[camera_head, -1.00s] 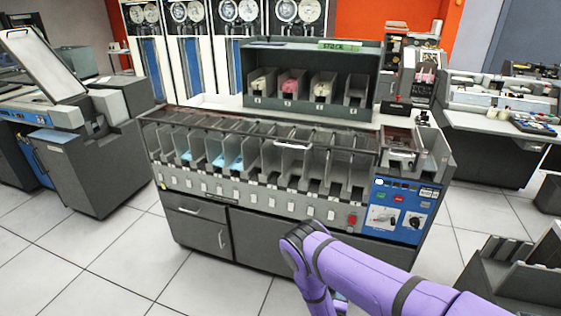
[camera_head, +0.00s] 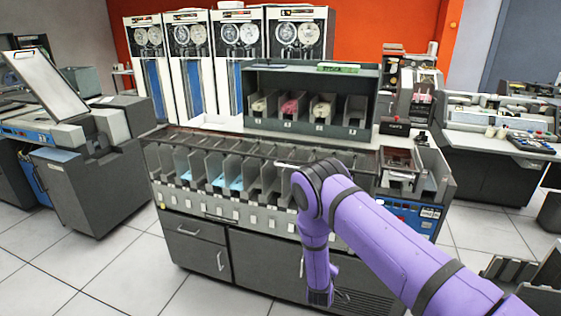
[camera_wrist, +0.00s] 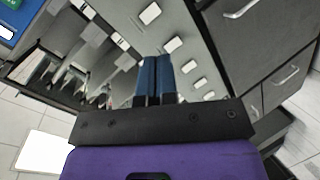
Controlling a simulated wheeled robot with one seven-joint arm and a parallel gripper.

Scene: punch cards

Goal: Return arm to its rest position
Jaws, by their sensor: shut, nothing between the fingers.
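My purple arm reaches in from the lower right of the head view, its elbow raised in front of the card sorter (camera_head: 190,200) and its forearm hanging down. My gripper shows in the wrist view (camera_wrist: 154,62) as two blue fingers side by side, shut with nothing between them. In the head view the gripper end is low, near the cabinet's front, and its fingers are hard to make out. The wrist view shows the sorter's front panel (camera_wrist: 185,65) with its white labels beyond the fingertips.
The sorter's pockets hold some light blue cards (camera_head: 220,178). A dark rack (camera_head: 318,82) stands behind, with cards in several slots. Tape cabinets (camera_head: 240,60) line the back. A grey machine (camera_head: 90,170) stands at the left. A grey tray unit (camera_head: 530,270) is at the lower right. Open floor lies at the lower left.

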